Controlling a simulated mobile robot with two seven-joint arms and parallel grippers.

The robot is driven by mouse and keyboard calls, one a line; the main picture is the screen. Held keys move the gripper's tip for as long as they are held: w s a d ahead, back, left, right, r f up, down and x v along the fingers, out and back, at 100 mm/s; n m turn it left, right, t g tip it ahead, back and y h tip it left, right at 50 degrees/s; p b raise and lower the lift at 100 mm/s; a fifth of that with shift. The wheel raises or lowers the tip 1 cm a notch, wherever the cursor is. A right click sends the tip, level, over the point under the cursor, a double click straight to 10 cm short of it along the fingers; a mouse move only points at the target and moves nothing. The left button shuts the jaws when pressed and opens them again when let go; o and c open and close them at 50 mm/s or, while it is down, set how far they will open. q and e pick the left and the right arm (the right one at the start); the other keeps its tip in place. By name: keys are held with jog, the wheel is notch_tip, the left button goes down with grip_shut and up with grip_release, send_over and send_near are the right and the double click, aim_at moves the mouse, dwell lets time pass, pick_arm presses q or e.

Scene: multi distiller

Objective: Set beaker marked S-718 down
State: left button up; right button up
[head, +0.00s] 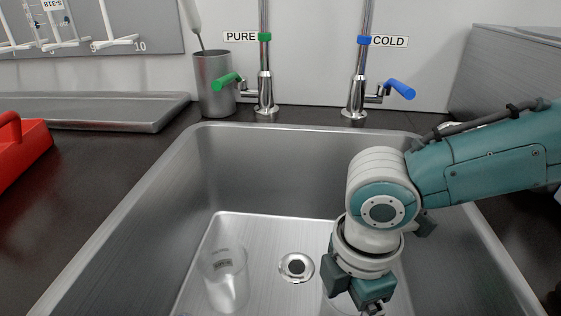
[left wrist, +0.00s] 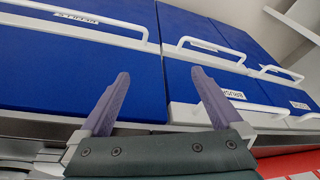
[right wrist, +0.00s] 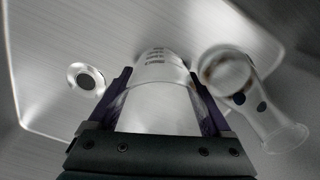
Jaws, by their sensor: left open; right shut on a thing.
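My right gripper (head: 358,290) points down into the metal sink (head: 265,165). In the right wrist view its fingers (right wrist: 160,78) are shut on a clear glass beaker (right wrist: 158,105) with printed marks too blurred to read. In the head view my arm mostly hides this beaker; only a glass edge shows below the gripper. I cannot tell whether its base touches the sink floor. Another clear glass vessel with a small label (head: 225,280) stands on the sink floor at the left. My left gripper (left wrist: 160,75) is open and empty before blue drawer fronts.
The drain (head: 296,267) lies left of my right gripper. Clear glassware (right wrist: 265,110) is close on the held beaker's right in the right wrist view. Taps marked PURE (head: 264,95) and COLD (head: 358,95) stand behind the sink. A metal cup (head: 213,85) stands beside them.

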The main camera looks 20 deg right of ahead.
jog(key=shift+f, duration=0.15)
jog(key=o, duration=1.4)
jog(key=shift+r+p, duration=2.35)
jog(key=shift+r, duration=3.8)
